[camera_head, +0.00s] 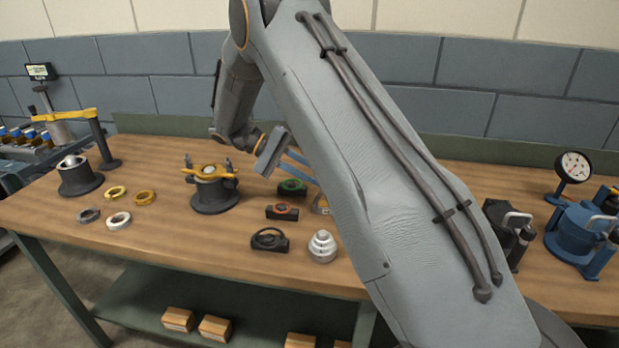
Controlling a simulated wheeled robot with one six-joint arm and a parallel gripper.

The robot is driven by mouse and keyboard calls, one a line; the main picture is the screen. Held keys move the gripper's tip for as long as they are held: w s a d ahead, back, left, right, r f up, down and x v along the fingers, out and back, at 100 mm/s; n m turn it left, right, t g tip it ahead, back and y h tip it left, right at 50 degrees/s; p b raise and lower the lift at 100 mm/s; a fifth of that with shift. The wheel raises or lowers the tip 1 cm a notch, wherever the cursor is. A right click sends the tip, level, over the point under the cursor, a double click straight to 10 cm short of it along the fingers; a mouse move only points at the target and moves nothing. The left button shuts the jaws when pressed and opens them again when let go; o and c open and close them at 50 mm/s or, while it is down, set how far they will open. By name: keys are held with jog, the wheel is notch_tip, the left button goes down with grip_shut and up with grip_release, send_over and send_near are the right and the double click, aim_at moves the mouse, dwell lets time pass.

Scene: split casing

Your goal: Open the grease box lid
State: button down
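My gripper (302,168) hangs over the workbench, left of my large grey forearm. Its two blue-grey fingers point right and appear apart with a gap between them, with nothing visible in it. The fingertips are partly hidden behind the forearm. I cannot clearly identify a grease box or its lid. A small tan and orange item (321,206) shows at the forearm's left edge, mostly covered, and I cannot tell what it is.
The wooden bench (165,235) holds a dark clamped fixture (214,196), several rings, a green-ringed block (292,187), a red-ringed block (282,211), a black-ringed block (269,240) and a stepped silver cone (322,246). A dial gauge (573,168) and blue casing (575,232) stand right.

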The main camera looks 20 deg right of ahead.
jog(key=shift+w+a+f+g+h+b, duration=0.1)
jog(key=shift+w+a+g+h+b, duration=0.2)
jog(key=shift+w+a+h+b, duration=0.25)
jog(key=shift+s+a, duration=0.15)
jog(key=c, duration=1.7)
grip_release()
jog(key=shift+a, duration=0.1)
notch_tip(320, 180, up, 10)
jog(key=shift+r+b, duration=0.1)
jog(key=shift+b, duration=0.9)
